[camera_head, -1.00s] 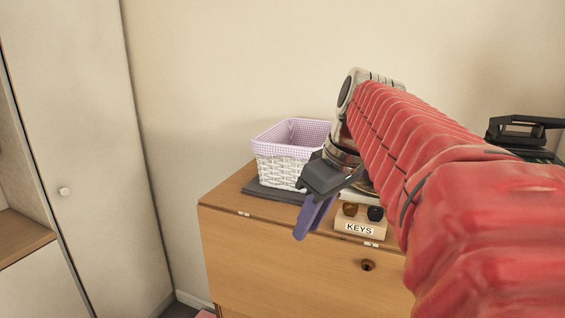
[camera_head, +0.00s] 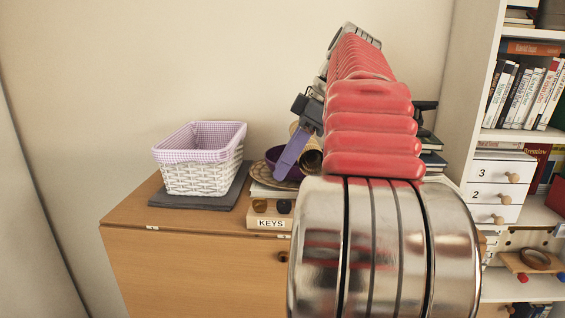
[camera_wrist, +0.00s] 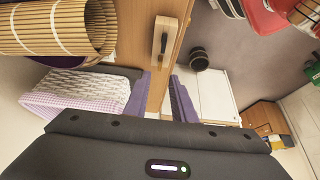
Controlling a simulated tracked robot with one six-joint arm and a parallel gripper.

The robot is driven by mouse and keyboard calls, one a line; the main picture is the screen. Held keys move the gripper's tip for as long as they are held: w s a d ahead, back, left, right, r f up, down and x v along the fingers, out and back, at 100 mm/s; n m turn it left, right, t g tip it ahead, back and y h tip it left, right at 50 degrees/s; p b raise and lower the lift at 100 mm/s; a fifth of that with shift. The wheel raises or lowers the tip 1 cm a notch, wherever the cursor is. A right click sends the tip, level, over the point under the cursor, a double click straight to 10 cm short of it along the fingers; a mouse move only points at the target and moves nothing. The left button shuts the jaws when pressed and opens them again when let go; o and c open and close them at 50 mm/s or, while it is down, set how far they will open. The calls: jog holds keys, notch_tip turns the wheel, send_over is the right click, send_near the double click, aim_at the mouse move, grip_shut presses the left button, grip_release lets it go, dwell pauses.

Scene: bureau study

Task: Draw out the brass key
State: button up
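The small wooden key rack (camera_head: 270,222) labelled KEYS stands at the front edge of the bureau top. Two dark rounded heads show at its top: a brownish one (camera_head: 259,206) at left and a blacker one (camera_head: 284,206) at right. I cannot tell for sure which is the brass key. In the wrist view a small wooden block with a dark piece, apparently the rack (camera_wrist: 162,40), lies beyond the fingers. My gripper (camera_wrist: 162,98) is open and empty, its purple fingers apart. In the head view my gripper (camera_head: 283,170) hangs above and behind the rack.
A white basket (camera_head: 205,178) with checked lining stands on a dark mat left of the rack. A purple bowl (camera_head: 284,163) and a rolled bamboo mat (camera_wrist: 55,27) are behind it. The bureau (camera_head: 190,265) has a keyhole in front. Shelves (camera_head: 490,100) stand at right.

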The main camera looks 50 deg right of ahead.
aim_at(265, 199)
jog(key=shift+w+a+f, duration=0.1)
jog(key=shift+f, duration=0.05)
jog(key=shift+x, duration=4.35)
grip_shut()
jog(key=shift+r, duration=3)
